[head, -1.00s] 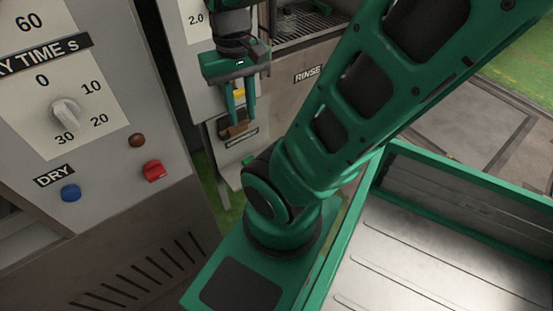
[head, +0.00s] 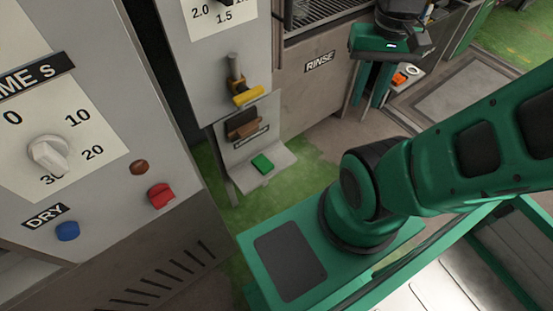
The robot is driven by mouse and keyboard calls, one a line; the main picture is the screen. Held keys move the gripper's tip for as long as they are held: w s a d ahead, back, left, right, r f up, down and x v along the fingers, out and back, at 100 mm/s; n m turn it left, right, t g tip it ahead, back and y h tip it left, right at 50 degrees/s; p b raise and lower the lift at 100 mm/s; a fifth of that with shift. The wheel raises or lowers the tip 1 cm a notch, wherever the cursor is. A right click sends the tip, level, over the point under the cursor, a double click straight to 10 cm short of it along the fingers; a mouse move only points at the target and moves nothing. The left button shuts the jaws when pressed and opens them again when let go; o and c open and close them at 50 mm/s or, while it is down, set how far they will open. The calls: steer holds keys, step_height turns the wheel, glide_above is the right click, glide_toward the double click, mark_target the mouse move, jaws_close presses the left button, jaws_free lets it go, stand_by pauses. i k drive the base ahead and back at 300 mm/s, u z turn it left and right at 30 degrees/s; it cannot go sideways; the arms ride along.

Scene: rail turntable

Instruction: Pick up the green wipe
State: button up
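The green wipe (head: 262,164) is a small flat green block. It lies on a light grey shelf (head: 278,158) low on the machine front, below a brown block (head: 243,124). My gripper (head: 370,85) is up and to the right of the wipe in the picture, clear of it. Its two green fingers point down with a gap between them, and I see nothing held. The wipe is in full view.
A yellow-ended lever (head: 244,92) sticks out above the shelf. The dry panel with its knob (head: 48,155) and red button (head: 160,195) stands at the left. An orange item and a white ring (head: 408,74) lie behind my gripper at the right.

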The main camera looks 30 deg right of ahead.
mark_target(263, 164)
steer(key=u, duration=1.8)
steer(key=k, duration=0.95)
steer(key=z, duration=0.55)
steer(key=i, duration=0.5)
steer(key=u, duration=0.05)
